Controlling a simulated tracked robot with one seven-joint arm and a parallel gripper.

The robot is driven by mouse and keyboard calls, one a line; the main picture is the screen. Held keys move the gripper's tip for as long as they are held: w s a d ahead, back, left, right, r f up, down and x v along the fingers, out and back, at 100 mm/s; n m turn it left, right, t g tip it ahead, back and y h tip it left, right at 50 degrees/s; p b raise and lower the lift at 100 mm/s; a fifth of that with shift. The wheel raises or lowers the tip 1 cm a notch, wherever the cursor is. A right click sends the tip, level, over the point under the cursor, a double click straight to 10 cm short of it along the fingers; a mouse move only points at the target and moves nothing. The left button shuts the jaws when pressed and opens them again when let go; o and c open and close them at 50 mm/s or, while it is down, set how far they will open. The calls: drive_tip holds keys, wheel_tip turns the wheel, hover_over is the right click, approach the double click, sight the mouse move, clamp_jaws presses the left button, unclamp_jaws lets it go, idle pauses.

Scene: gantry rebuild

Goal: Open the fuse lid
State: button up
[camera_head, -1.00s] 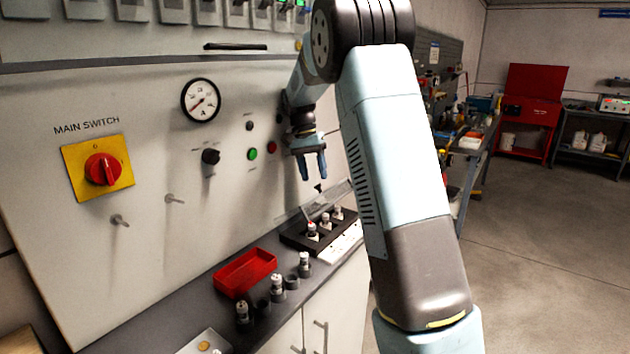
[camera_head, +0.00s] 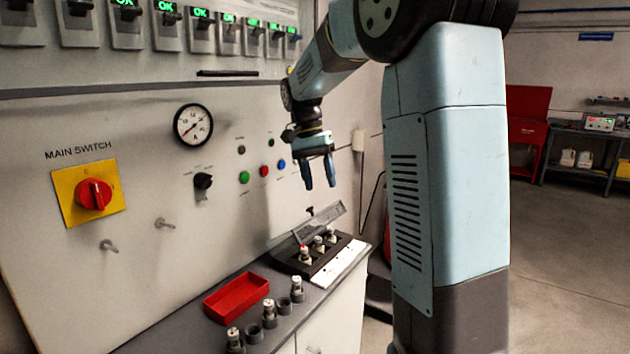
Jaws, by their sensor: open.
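The fuse block (camera_head: 292,262) is a dark box on the grey counter ledge, with several fuses standing in it, one with a red top. Its grey, see-through-looking lid (camera_head: 318,222) stands raised and tilted at the back of the block, with a small dark knob (camera_head: 310,210) at its upper edge. My gripper (camera_head: 320,173) hangs above the lid, fingers pointing down, open and empty. It is apart from the lid in the picture.
A red tray (camera_head: 236,297) lies left of the fuse block. Several fuses in holders (camera_head: 268,314) stand in front of the tray. The panel behind carries a main switch (camera_head: 91,194), a gauge (camera_head: 193,125) and buttons (camera_head: 244,177). A white strip (camera_head: 338,264) lies right of the block.

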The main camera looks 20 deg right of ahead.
drive_tip(key=shift+s+r, duration=0.15)
drive_tip(key=shift+s, duration=0.25)
